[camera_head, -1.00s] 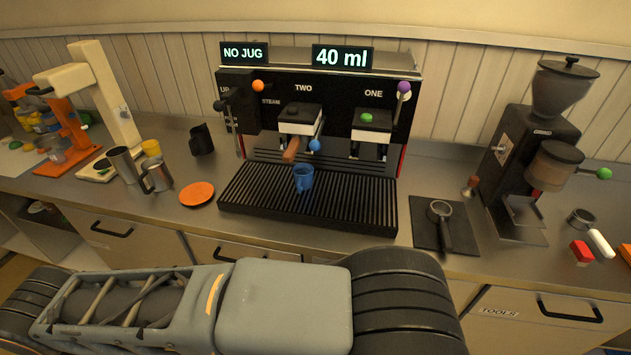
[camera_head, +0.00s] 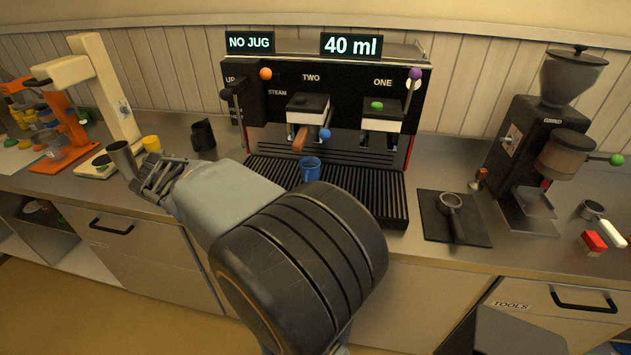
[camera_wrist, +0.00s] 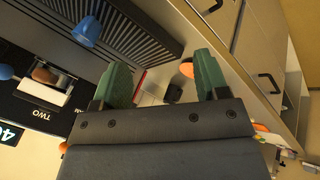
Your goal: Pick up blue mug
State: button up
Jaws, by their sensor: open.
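The blue mug (camera_head: 310,168) stands upright on the black slatted drip tray (camera_head: 374,200) of the coffee machine, below the group marked TWO. It also shows in the wrist view (camera_wrist: 87,31) at the upper left, outside the jaws. My gripper (camera_wrist: 158,88) is open and empty, with green fingers spread apart. In the head view my arm reaches left across the counter front, and my gripper (camera_head: 150,178) is left of the mug, beside a steel cup. My arm covers the front left part of the drip tray.
The coffee machine (camera_head: 345,105) rises behind the mug, with a wooden-handled portafilter (camera_head: 300,139) above it. A portafilter (camera_head: 453,212) lies on a dark mat at right, before the grinder (camera_head: 545,150). A black jug (camera_head: 203,135) and steel cup (camera_head: 122,158) stand at left.

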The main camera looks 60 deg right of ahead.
jog(key=w+d+f+m+g+h+b, duration=0.2)
jog(key=d+f+g+h, duration=0.15)
jog(key=d, duration=0.75)
jog(key=w+d+f+m+g+h+b, duration=0.2)
jog(key=d+f+m+h, duration=0.15)
jog(key=d, duration=0.65)
jog(key=p, duration=0.2)
send_near(311, 175)
jog(key=shift+n+y, duration=0.3)
jog(key=shift+n, duration=0.05)
jog(key=shift+r+p+x, duration=0.2)
jog(key=shift+p+x, duration=0.7)
jog(key=shift+x, duration=1.85)
jog(key=shift+w+d, duration=0.1)
jog(key=shift+d, duration=0.05)
jog(key=c, duration=0.8)
jog(key=shift+f, duration=0.15)
grip_shut()
